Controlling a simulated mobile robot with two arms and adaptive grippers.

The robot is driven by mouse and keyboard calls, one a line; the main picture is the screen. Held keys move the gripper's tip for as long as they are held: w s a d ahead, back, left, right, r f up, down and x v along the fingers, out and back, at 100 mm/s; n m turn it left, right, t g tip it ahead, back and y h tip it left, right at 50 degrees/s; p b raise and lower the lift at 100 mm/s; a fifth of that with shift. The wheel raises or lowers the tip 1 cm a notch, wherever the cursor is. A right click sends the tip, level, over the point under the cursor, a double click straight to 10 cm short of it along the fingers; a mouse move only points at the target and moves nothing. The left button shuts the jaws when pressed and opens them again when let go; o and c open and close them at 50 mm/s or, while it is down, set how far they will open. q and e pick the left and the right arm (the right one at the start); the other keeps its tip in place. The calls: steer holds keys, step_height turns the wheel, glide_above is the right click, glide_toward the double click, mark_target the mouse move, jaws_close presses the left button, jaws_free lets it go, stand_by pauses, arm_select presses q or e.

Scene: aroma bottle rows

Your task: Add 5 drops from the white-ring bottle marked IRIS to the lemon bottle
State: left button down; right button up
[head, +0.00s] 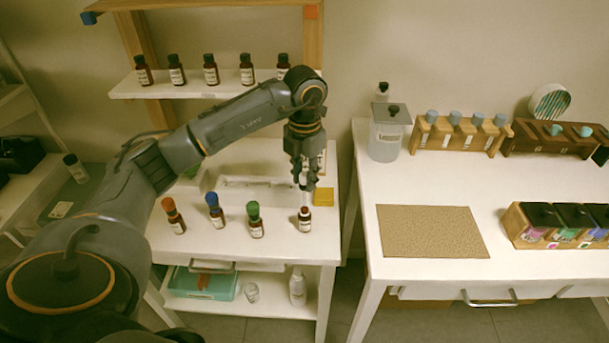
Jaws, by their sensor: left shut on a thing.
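My left gripper (304,186) points down over the white table and is shut on a small pale thing, mostly hidden by the fingers. Directly below it a small brown bottle (304,222) with a white label stands upright. I cannot tell whether the held thing touches this bottle. To its left stand three brown bottles with a green cap (255,222), a blue cap (214,210) and a red cap (172,216). The labels are too small to read, so I cannot tell which is IRIS or lemon. My right gripper is not in view.
Several black-capped bottles stand on the wall shelf (125,91) behind my arm. A yellow block (313,210) lies near the gripper, beside a white tray (243,185). The right table holds a clear jar (388,135), wooden racks (458,136) and a brown mat (430,232).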

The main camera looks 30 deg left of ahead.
mark_target(305, 203)
arm_select(q)
steer(key=shift+f, duration=0.1)
steer(key=shift+f+b, duration=2.75)
steer(key=shift+f, duration=1.1)
steer(key=c, duration=1.7)
jaws_free()
steer(key=shift+r, duration=0.1)
step_height(305, 203, up, 9)
steer(key=p, duration=0.6)
steer(key=shift+f, duration=0.2)
